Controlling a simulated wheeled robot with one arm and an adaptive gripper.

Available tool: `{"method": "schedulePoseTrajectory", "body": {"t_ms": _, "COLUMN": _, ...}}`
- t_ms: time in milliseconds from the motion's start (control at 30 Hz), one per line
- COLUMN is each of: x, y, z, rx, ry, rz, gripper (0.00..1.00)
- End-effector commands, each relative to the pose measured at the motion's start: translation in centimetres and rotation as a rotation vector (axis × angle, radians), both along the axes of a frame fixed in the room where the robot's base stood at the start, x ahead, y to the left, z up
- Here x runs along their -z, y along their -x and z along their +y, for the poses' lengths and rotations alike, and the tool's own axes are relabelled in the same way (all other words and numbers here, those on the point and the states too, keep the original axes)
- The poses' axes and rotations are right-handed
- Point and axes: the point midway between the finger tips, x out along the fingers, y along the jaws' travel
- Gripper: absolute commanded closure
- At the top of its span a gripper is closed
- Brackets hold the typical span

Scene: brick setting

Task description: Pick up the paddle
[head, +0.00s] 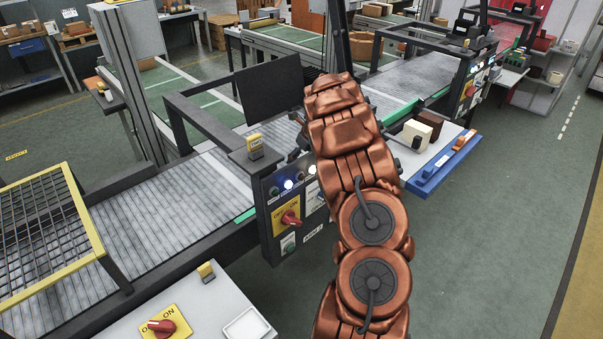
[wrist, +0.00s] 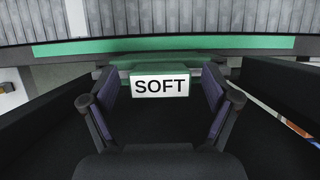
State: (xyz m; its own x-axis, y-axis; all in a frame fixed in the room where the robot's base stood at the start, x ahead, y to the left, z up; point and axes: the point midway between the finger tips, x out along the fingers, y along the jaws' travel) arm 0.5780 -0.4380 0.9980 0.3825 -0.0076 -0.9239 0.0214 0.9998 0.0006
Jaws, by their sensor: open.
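My gripper (wrist: 161,88) is open, with one finger to the left of the block and one to the right. I cannot tell whether either finger touches it. In the head view my copper-coloured arm hides the block and most of my gripper.
A roller conveyor (head: 165,205) runs past a control panel with a red switch (head: 290,218). A yellow labelled block (head: 255,146) stands on the dark frame. A side table with a blue tray (head: 428,184) stands right of my arm. Green floor (head: 480,250) is clear at right.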

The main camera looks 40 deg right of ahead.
Motion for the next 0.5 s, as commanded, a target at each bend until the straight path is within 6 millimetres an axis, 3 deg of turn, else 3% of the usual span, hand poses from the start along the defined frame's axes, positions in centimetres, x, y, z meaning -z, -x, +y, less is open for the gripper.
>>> {"method": "schedulePoseTrajectory", "body": {"t_ms": 133, "x": -0.02, "y": 0.00, "z": 0.00, "rx": 0.000, "ry": 0.000, "rz": 0.000, "gripper": 0.14}}
{"method": "schedulePoseTrajectory", "body": {"t_ms": 500, "x": -0.04, "y": 0.01, "z": 0.00, "rx": 0.000, "ry": 0.000, "rz": 0.000, "gripper": 0.52}}
